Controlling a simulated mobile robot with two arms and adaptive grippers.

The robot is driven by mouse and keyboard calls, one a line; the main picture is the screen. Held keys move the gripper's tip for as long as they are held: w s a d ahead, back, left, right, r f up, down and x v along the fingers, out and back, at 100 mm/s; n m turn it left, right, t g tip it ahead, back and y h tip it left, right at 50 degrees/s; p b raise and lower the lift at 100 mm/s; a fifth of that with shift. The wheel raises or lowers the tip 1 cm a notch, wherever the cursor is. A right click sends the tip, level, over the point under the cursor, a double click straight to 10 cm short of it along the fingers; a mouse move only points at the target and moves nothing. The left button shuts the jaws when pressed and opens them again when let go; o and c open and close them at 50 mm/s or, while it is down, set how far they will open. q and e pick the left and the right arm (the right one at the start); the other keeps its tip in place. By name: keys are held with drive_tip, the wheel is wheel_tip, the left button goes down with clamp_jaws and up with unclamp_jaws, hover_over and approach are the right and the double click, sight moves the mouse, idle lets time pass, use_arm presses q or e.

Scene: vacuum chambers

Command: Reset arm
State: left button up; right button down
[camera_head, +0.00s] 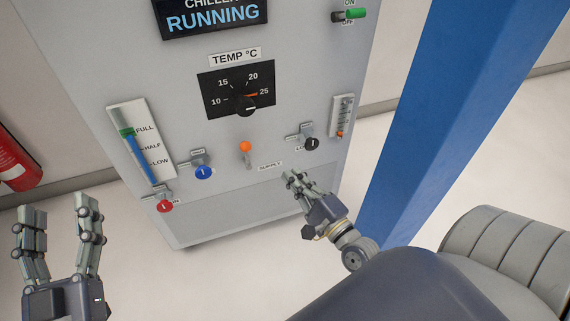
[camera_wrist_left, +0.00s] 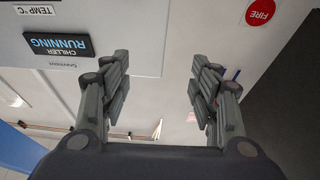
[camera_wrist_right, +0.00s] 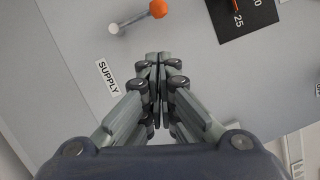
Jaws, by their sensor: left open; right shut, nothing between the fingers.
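My right gripper (camera_head: 292,180) is shut and empty in front of the lower part of the grey chiller panel (camera_head: 225,140), below and right of the orange-knobbed lever (camera_head: 246,149). In the right wrist view its fingertips (camera_wrist_right: 159,60) meet, next to the SUPPLY label (camera_wrist_right: 108,78) and the lever (camera_wrist_right: 140,17). I cannot tell whether they touch the panel. My left gripper (camera_head: 60,215) is open and empty at the lower left, its fingers pointing up, apart from the panel. The left wrist view shows its spread fingers (camera_wrist_left: 157,65) with nothing between them.
The panel carries a blue valve (camera_head: 204,172), a red valve (camera_head: 165,206), a black valve (camera_head: 312,143), a temperature dial (camera_head: 247,100) and a green switch (camera_head: 350,14). A blue post (camera_head: 440,110) stands right of it. A fire extinguisher (camera_head: 18,160) hangs at the left.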

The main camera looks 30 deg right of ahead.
use_arm(q)
drive_tip(key=shift+w+a+f+g, duration=0.1)
drive_tip(key=shift+w+f+g, duration=0.15)
drive_tip(key=shift+f+g, duration=0.5)
use_arm(e)
drive_tip(key=shift+s+d+f, duration=0.1)
drive_tip(key=shift+s, duration=1.25)
